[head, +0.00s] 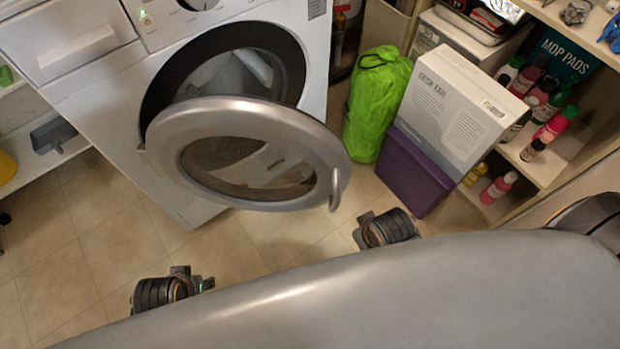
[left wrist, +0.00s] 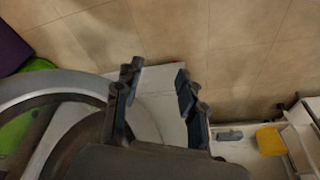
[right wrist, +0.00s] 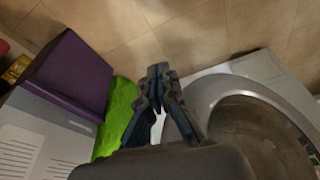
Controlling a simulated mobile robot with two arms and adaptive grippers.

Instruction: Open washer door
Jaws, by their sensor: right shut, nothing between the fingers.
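The washer (head: 100,80) stands at the upper left in the head view. Its round door (head: 215,110) is swung out wide from the dark drum opening (head: 285,60). The handle (head: 335,188) is on the door's right edge. The door ring also shows at the left of the left wrist view (left wrist: 60,80) and at the right of the right wrist view (right wrist: 235,88). My left gripper (left wrist: 157,78) is open and empty, beside the door. My right gripper (right wrist: 158,72) is shut and empty, apart from the handle. In the head view both grippers are low, in front of the washer.
A green bag (head: 378,105), a purple box (head: 410,175) and a white box (head: 455,110) stand right of the door. Shelves with bottles (head: 555,125) are at the far right. A left shelf (head: 40,165) holds small items. Tiled floor (head: 90,235) is clear in front.

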